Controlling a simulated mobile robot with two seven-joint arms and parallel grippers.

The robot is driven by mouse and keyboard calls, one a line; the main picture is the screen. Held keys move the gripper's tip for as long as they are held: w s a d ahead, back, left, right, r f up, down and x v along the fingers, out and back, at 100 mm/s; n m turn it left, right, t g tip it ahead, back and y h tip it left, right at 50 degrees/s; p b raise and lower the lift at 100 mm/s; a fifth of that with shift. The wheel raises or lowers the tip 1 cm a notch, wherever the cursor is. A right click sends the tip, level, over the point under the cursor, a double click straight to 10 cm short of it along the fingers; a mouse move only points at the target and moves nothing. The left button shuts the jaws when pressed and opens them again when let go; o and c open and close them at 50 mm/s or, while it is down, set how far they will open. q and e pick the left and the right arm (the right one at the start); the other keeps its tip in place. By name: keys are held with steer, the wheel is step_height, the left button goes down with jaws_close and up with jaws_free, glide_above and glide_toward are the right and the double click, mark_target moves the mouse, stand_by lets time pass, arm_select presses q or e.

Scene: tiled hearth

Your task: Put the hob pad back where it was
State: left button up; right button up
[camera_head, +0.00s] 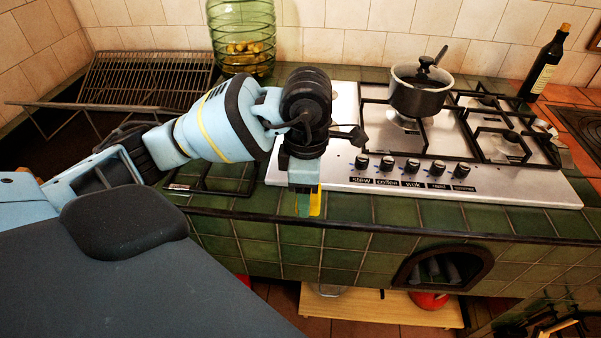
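A black metal frame (246,189), which looks like a hob pad, lies on the green tiled counter left of the steel hob (345,181). My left arm hides part of it. Two black pan supports sit on the hob, and its left end shows bare steel. My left gripper (309,203) points down at the counter's front edge, just right of the frame. Its fingertips look close together, and I cannot tell whether they hold anything. My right gripper (556,328) shows only in part, low at the bottom right corner, and its fingers are unclear.
A dark pot (419,97) with a lid stands on the hob. A dark bottle (543,68) is at the back right. A green glass jar (243,40) and a dish rack (145,80) are at the back left. A wooden shelf (385,308) is below the counter.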

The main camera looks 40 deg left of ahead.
arm_select(q)
steer(key=shift+s+d, duration=0.2)
steer(key=shift+s, duration=0.2)
steer(key=w+a, duration=0.3)
steer(key=w, duration=0.1)
steer(key=w+a+f, duration=0.1)
steer(key=w+a, duration=0.2)
steer(key=w, duration=0.1)
steer(key=w+a, duration=0.4)
steer(key=shift+w+f, duration=0.15)
steer(key=shift+f, duration=0.15)
steer(key=shift+w+a+f, duration=0.1)
steer(key=shift+f, duration=1.65)
steer(key=shift+f, duration=0.15)
steer(key=o, duration=0.9)
steer(key=shift+o, duration=0.2)
